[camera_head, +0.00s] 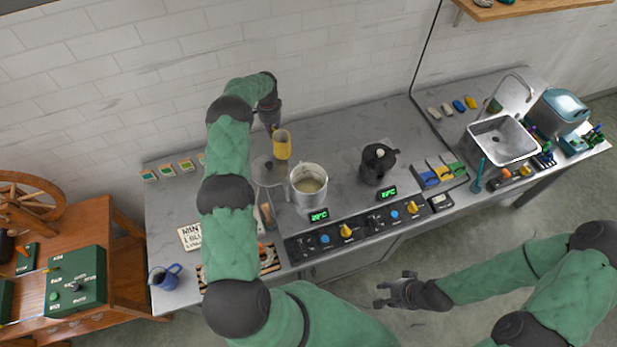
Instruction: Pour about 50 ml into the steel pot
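The steel pot (309,194) stands upright on the left part of the hob, with pale liquid showing inside. A yellow vessel (282,146), seemingly upright, is just behind and left of the pot. My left gripper (272,124) is at the vessel's upper left side. Its fingers are too small and partly hidden to tell whether they grip it. My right gripper (381,294) is open and empty, in front of the counter over the floor.
A round lid-like piece (267,171) lies left of the pot. A dark moka pot (376,166) stands on the right of the hob. Knobs and two green displays line the front. A blue mug (166,277) is at the left front corner; a sink (502,141) is at the right.

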